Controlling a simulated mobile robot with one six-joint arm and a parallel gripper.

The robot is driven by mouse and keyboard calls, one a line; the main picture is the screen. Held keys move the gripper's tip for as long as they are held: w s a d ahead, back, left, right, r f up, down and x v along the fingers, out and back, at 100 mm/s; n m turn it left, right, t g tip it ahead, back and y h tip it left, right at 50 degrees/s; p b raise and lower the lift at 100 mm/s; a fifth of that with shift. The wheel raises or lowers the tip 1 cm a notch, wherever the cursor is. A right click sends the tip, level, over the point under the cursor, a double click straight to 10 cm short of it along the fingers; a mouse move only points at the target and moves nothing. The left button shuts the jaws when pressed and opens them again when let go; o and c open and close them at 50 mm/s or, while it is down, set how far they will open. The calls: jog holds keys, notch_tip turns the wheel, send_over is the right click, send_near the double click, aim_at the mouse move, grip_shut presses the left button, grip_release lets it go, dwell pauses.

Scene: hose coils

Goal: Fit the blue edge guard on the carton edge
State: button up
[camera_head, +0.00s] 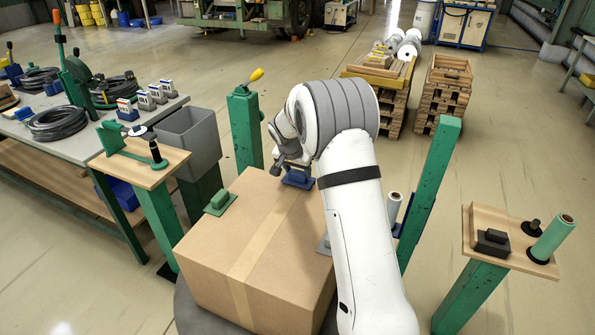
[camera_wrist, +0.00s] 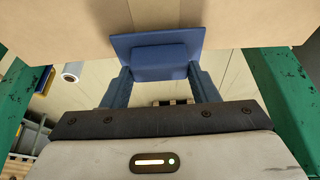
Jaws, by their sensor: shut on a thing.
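A large brown carton (camera_head: 250,235) with a tape strip stands in front of me. My gripper (camera_head: 292,164) is at its far edge and is shut on the blue edge guard (camera_head: 299,179). In the wrist view the guard (camera_wrist: 157,42) is a blue plate with a raised block, held between both fingers of my gripper (camera_wrist: 160,72). The guard overlaps the edge of the carton (camera_wrist: 225,18). I cannot tell whether it touches or sits fully on that edge. A green guard (camera_head: 219,203) sits on the carton's left edge. A grey guard (camera_head: 324,245) shows at the right edge, partly hidden by my arm.
Green posts stand behind (camera_head: 246,130) and right (camera_head: 428,190) of the carton. A grey bin (camera_head: 190,140) and a small wooden stand (camera_head: 140,163) are on the left. Another stand (camera_head: 510,240) with a green roll is on the right. The floor beyond is mostly clear.

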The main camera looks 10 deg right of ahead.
dwell(0.4)
jog(key=shift+f+b, duration=0.6)
dwell(0.6)
jog(key=o, duration=1.1)
jog(key=shift+r, duration=0.1)
jog(key=shift+p+v, duration=0.85)
jog(key=shift+v, duration=3.1)
